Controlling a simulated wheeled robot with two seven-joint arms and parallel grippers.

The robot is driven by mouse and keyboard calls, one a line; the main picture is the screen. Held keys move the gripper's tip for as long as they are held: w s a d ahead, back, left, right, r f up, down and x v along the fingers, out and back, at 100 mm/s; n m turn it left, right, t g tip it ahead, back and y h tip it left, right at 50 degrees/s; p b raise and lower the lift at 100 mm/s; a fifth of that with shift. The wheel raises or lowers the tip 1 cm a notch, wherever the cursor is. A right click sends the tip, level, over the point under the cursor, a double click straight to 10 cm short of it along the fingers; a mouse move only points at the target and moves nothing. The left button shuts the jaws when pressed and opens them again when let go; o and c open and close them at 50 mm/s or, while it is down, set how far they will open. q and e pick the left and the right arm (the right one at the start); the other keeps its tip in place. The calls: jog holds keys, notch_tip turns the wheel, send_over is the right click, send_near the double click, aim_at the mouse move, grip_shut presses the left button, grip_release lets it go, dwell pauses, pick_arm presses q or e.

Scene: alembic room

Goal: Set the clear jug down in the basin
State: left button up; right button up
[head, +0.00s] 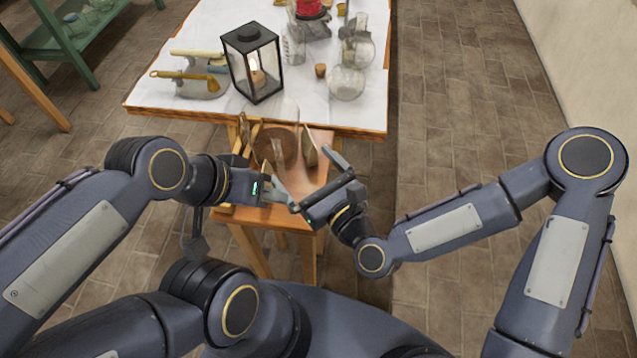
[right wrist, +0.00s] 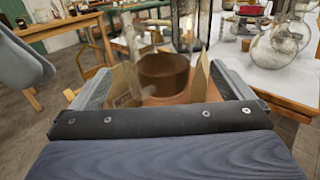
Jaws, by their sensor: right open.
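A clear, faint glass shape (head: 284,112), which may be the jug, shows at the front edge of the white-topped table, above a small wooden stand. A round brown vessel (head: 276,147) sits on the stand; it also shows in the right wrist view (right wrist: 163,74). I cannot tell whether it is the basin. My right gripper (head: 322,182) is open and empty, with its fingers towards the stand. My left gripper (head: 279,190) is just left of it, over the stand's near side. I cannot tell whether it is open or shut, and I see nothing held in it.
The table (head: 213,113) carries a black lantern (head: 254,65), a round glass flask (head: 346,83), a cork (head: 320,70) and other glassware. Thin upright tan pieces (head: 309,150) stand beside the brown vessel. The tiled floor at the right is clear.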

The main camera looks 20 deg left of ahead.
jog(key=shift+v, duration=2.2)
jog(key=w+d+n+g+h, duration=0.1)
jog(key=w+d+n+h, duration=0.3)
jog(key=d+n, duration=0.55)
jog(key=w+d+n+g+h, duration=0.1)
jog(key=d+n+h, duration=0.5)
jog(key=d, duration=0.6)
jog(key=s+d+r+n+g, duration=0.1)
jog(key=s+d+r+n, duration=0.1)
jog(key=s+d, duration=0.4)
jog(key=s+d+r+n+g+h, duration=0.1)
jog(key=s+d+r+n, duration=0.1)
jog(key=s+d+n, duration=0.3)
jog(key=shift+s+d+r, duration=0.4)
jog(key=shift+s+d, duration=0.5)
